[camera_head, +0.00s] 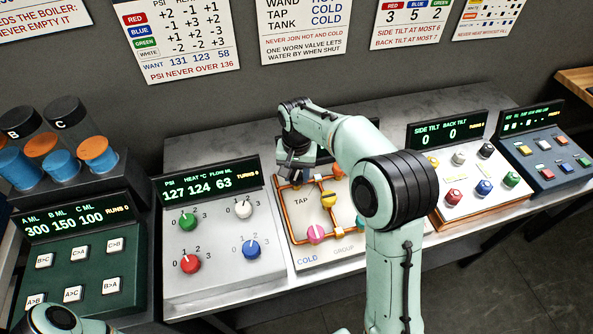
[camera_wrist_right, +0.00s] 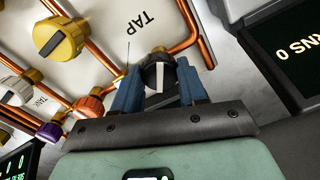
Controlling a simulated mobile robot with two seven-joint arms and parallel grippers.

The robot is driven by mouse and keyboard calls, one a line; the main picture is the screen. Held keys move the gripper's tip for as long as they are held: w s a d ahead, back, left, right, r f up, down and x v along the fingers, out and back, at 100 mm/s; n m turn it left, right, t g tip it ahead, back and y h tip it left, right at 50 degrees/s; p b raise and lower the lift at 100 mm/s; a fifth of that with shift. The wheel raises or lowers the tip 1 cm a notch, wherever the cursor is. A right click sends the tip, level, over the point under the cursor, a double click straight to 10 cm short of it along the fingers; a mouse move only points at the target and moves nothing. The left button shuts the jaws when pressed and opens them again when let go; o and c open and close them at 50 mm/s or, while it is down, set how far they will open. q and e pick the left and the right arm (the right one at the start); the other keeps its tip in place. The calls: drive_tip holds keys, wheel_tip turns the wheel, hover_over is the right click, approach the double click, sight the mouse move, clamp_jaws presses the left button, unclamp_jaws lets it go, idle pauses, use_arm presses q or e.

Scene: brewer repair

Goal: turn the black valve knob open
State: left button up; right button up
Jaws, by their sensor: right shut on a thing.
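The black valve knob (camera_wrist_right: 159,76) sits on the copper pipe of the white valve panel (camera_head: 300,250), with a pale stripe across its face. My right gripper (camera_wrist_right: 160,88) is shut on the knob, one blue finger on each side of it in the right wrist view. In the head view my right gripper (camera_head: 293,168) reaches down at the panel's upper left corner, and my arm hides the knob there. A bit of my left arm (camera_head: 62,322) shows at the bottom left; its gripper is not in view.
The valve panel also has a yellow knob (camera_head: 328,198) and a pink knob (camera_head: 316,234). A panel with coloured dials (camera_head: 210,270) stands left of it, and a tilt panel (camera_head: 470,190) stands to the right. Grey table surface (camera_head: 240,135) is bare behind the panels.

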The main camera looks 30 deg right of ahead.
sight(297, 175)
drive_tip(key=m, duration=0.5)
drive_tip(key=shift+r+m+p, duration=0.1)
drive_tip(key=shift+m+p, duration=0.25)
drive_tip(key=shift+m, duration=0.05)
use_arm(q)
drive_tip(key=shift+w+r, duration=0.8)
use_arm(e)
drive_tip(key=m, duration=0.5)
drive_tip(key=shift+m, duration=0.4)
drive_tip(key=o, duration=1.1)
drive_tip(key=shift+c, duration=0.2)
use_arm(q)
drive_tip(key=shift+w+r+t+p, duration=0.3)
drive_tip(key=shift+w+r+p, duration=0.6)
drive_tip(key=shift+w, duration=0.15)
use_arm(e)
wheel_tip(297, 175, up, 13)
drive_tip(key=shift+r, duration=0.15)
